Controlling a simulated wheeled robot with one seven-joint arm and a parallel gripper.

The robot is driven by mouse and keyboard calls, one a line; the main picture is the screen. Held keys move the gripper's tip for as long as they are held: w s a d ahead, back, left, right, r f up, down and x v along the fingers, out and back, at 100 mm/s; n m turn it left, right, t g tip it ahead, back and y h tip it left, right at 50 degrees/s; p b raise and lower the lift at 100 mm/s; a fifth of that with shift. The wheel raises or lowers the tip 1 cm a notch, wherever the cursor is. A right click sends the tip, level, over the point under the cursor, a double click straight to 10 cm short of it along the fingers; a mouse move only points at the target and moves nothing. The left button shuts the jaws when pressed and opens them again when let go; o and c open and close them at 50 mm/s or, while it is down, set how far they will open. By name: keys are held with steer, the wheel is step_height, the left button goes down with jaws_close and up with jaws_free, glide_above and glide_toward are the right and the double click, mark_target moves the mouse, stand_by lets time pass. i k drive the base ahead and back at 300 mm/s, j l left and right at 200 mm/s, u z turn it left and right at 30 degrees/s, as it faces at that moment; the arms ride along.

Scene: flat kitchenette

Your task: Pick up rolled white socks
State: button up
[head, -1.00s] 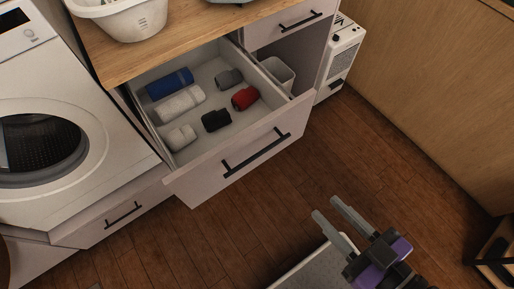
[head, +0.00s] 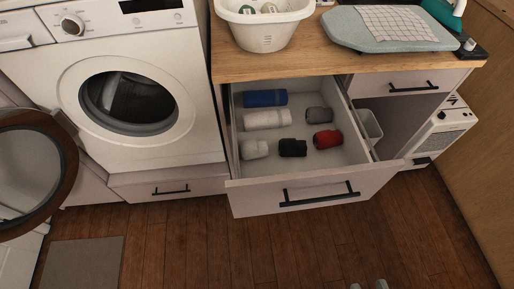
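An open drawer (head: 240,130) under the wooden worktop holds several rolled items. A small rolled white bundle (head: 254,149), likely the rolled white socks, lies in the front left of the drawer. A longer white roll (head: 267,119), which looks like a towel, lies behind it. My gripper (head: 368,285) shows only its two fingertips at the bottom edge. They are apart with floor between them, and they are empty. It is in front of the drawer, to the right and well away from the white bundle. The rest of the gripper is out of view.
The drawer also holds a blue roll (head: 265,98) and small grey (head: 319,114), black (head: 293,147) and red (head: 327,138) rolls. The open round washer door (head: 68,165) sticks out at left. A mat (head: 83,263) lies below it. The floor before the drawer is clear.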

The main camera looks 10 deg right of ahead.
mark_target(251, 149)
steer(key=u, duration=0.9)
steer(key=i+l+u, duration=0.1)
steer(key=l+u, duration=1.3)
steer(key=l, duration=0.5)
steer(key=l+u, duration=0.15)
steer(key=l, duration=0.5)
steer(key=k+j+z, duration=0.15)
steer(key=j, duration=0.1)
